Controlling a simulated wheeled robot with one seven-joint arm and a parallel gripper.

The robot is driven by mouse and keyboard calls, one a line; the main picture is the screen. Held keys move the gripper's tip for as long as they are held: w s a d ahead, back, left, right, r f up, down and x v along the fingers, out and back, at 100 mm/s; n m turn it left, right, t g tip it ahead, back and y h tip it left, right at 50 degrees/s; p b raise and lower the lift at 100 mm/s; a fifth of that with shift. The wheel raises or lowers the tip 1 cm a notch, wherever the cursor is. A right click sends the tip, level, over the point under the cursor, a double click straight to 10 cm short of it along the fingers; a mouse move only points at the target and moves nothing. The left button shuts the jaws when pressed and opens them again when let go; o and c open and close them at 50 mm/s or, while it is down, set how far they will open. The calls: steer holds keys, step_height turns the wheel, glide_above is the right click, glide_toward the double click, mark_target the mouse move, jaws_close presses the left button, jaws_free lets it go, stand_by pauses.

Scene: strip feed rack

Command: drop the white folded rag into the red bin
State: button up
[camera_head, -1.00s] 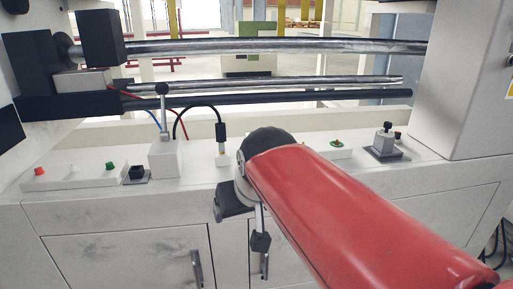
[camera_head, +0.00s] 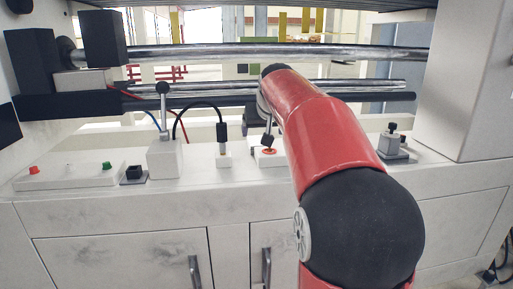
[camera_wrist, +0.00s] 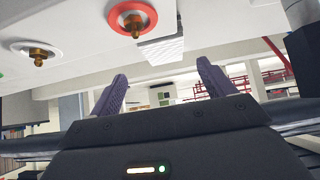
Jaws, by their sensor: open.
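In the wrist view, a small white block with fine lines (camera_wrist: 163,48), which looks like the white folded rag, shows at the edge of the white counter surface. It lies beyond and roughly between the fingertips, apart from them. My gripper (camera_wrist: 162,70) is open, with two purple-grey fingers spread and nothing between them. In the head view my red arm reaches over the counter and hides part of it; I cannot make out the rag there. The red bin is not visible in either view.
The white counter (camera_head: 75,205) carries a red-ringed knob, also in the wrist view (camera_wrist: 132,18), a lever box (camera_head: 164,158), a button panel (camera_head: 65,177) and a joystick (camera_head: 393,145). Metal rollers (camera_head: 200,53) run across behind. A white pillar (camera_head: 460,90) stands right.

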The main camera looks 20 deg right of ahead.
mark_target(259, 140)
steer(key=x, duration=0.3)
steer(key=b+x, duration=0.1)
steer(key=x, duration=0.1)
steer(key=shift+s+a+f, duration=0.15)
steer(key=shift+a+f, duration=0.15)
steer(key=shift+w+d+f, duration=0.1)
steer(key=shift+w+f, duration=0.15)
steer(key=shift+w, duration=0.1)
steer(key=c, duration=1.1)
steer(key=shift+r, duration=0.1)
steer(key=shift+c, duration=0.2)
